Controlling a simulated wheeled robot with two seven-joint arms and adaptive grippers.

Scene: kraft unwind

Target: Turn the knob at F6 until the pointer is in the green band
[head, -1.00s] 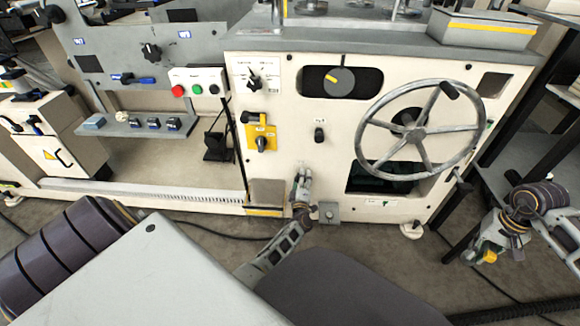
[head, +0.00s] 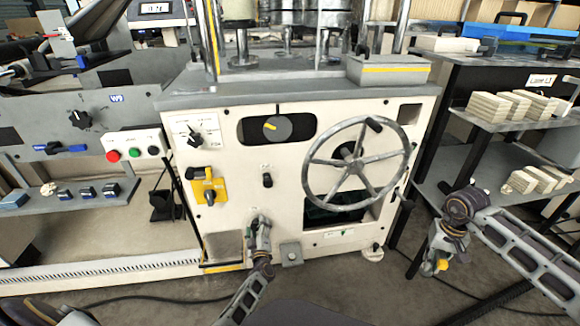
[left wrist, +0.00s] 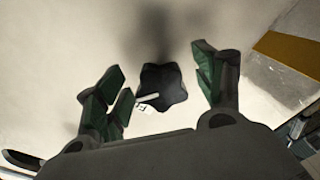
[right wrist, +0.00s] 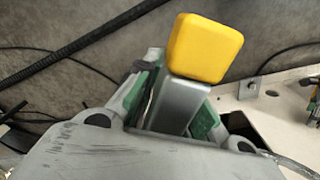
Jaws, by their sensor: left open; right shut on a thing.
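In the left wrist view a black lobed knob (left wrist: 163,85) sits on a pale panel, with a small white label (left wrist: 148,103) too blurred to read. My left gripper (left wrist: 154,84) is open, with one green-padded finger on each side of the knob and gaps showing. In the head view my left gripper (head: 262,221) is low at the machine front and hides that knob. A dark dial window (head: 277,127) holds a grey disc with a yellow pointer; I cannot make out a green band. My right gripper (right wrist: 172,95) is shut on a grey bar with a yellow end (right wrist: 204,48).
A spoked handwheel (head: 354,165) sticks out right of my left gripper. A yellow rotary switch (head: 209,190) and a small black knob (head: 267,180) are on the same panel. Shelves with wooden blocks (head: 500,107) stand at the right, near my right arm.

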